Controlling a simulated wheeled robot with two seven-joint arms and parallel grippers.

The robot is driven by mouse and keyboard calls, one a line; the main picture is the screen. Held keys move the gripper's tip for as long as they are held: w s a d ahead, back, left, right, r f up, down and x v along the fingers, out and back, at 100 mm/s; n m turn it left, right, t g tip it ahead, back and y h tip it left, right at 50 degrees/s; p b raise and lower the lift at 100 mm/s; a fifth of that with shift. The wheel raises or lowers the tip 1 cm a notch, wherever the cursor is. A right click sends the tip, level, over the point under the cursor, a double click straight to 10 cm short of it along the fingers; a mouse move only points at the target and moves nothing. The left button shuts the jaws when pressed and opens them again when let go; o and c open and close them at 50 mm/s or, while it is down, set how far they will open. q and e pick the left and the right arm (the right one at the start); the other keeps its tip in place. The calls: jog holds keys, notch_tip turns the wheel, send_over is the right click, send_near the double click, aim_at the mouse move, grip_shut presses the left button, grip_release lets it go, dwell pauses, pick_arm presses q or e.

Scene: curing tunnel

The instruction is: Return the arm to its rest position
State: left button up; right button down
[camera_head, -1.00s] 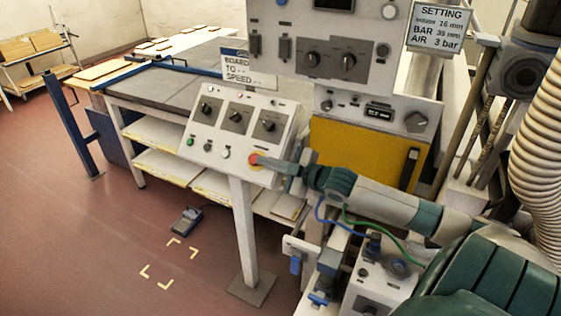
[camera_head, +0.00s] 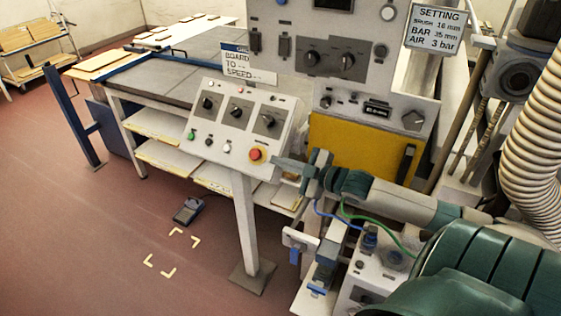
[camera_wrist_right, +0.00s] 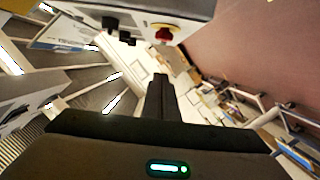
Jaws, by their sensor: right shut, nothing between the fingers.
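My right gripper (camera_head: 279,163) is shut and empty. In the head view its tip is just right of and slightly below the red button (camera_head: 255,154) on the sloped control panel (camera_head: 222,127), with a small gap between them. In the right wrist view the shut fingers (camera_wrist_right: 160,80) point away from the camera, and the red button (camera_wrist_right: 163,35) shows above them, apart from them. My right arm (camera_head: 395,203) reaches in from the lower right. My left gripper is not in view.
The yellow machine front (camera_head: 355,148) stands close behind my right arm. Blue and green hoses (camera_head: 372,217) hang under the arm. A ribbed duct (camera_head: 535,145) rises at the right. The panel's post (camera_head: 246,220) stands on the floor. Red floor at left is mostly clear, with a device (camera_head: 188,211) lying on it.

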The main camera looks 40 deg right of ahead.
dwell(0.5)
jog(key=s+a+f+m+g+h, duration=0.1)
jog(key=s+a+f+m+g, duration=0.2)
jog(key=s+a+f, duration=0.5)
jog(key=s+a+f+m+g+h, duration=0.25)
jog(key=s+a+f, duration=0.3)
jog(key=f, duration=0.45)
jog(key=s+a+f+m+g, duration=0.25)
jog(key=s+a, duration=0.25)
jog(key=s, duration=0.4)
jog(key=s+a+f+m+g, duration=0.15)
jog(key=s+a+g, duration=0.35)
jog(key=s, duration=0.5)
notch_tip(320, 180, down, 32)
jog(key=s+b, duration=0.1)
jog(key=b, duration=0.3)
jog(key=s+d+f+g+b, duration=0.1)
jog(key=s+f, duration=0.8)
jog(key=f, duration=0.1)
jog(key=s+d+f+b, duration=0.1)
jog(key=s+f+b, duration=0.1)
jog(key=s+f, duration=0.7)
jog(key=shift+d+f+g+b, duration=0.3)
jog(key=shift+f+g, duration=0.1)
jog(key=shift+f, duration=0.45)
